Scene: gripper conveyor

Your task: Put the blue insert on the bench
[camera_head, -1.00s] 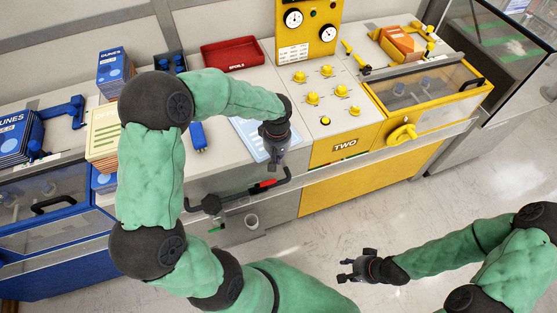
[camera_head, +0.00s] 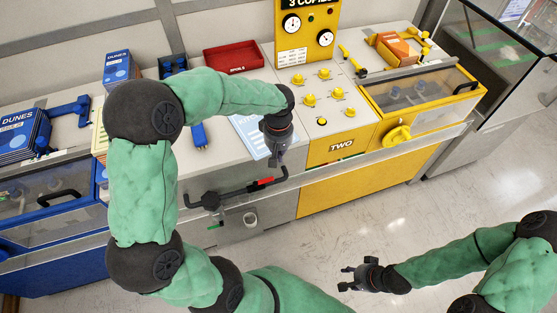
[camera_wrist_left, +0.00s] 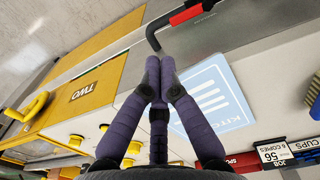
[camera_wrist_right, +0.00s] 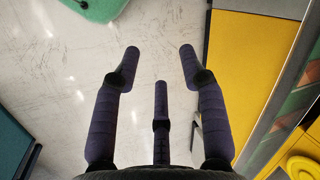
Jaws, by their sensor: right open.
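I cannot tell for sure which thing is the blue insert. A small blue piece (camera_head: 199,134) lies on the grey bench (camera_head: 222,140), left of my left gripper. A pale blue-and-white sheet (camera_head: 247,133) lies flat on the bench, partly hidden by my left gripper; it also shows in the left wrist view (camera_wrist_left: 212,92). My left gripper (camera_head: 277,156) points down at the bench's front edge, its fingertips together and nothing visible between them. My right gripper (camera_head: 350,279) is open and empty over the floor, well clear of the bench; its spread fingers show in the right wrist view (camera_wrist_right: 160,55).
A red tray (camera_head: 233,58) stands at the bench's back. The yellow station marked TWO (camera_head: 340,145) is to the right, with knobs and a clear-lidded box. Blue DUNES stacks (camera_head: 22,130) are on the left. A black handle with a red grip (camera_head: 240,190) juts from the bench front.

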